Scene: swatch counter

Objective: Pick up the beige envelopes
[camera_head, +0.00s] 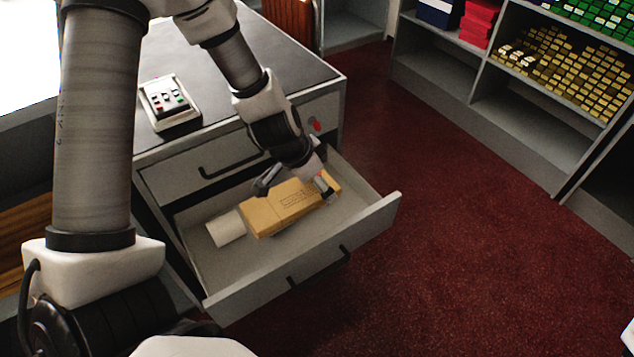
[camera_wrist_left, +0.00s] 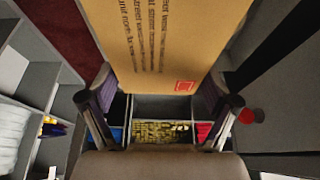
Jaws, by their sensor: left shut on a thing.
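A beige envelope stack (camera_head: 283,208) is in the open drawer (camera_head: 300,268), with printed text on its top. My left gripper (camera_head: 296,188) reaches down over it with a finger on either side. In the left wrist view the beige envelope surface (camera_wrist_left: 155,45) fills the upper middle, with dark lines of text and a red stamp. My left gripper's fingers (camera_wrist_left: 163,90) are on both sides of it there, shut on it. Whether the stack's underside touches the drawer floor is hidden. My right gripper is not in view.
A white block (camera_head: 226,228) lies in the drawer beside the envelopes. A small device with coloured keys (camera_head: 170,103) sits on the dark countertop (camera_head: 265,45). Shelves with yellow swatches (camera_head: 565,70) and red boxes (camera_head: 480,22) stand at right. The red carpet (camera_head: 450,230) between is clear.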

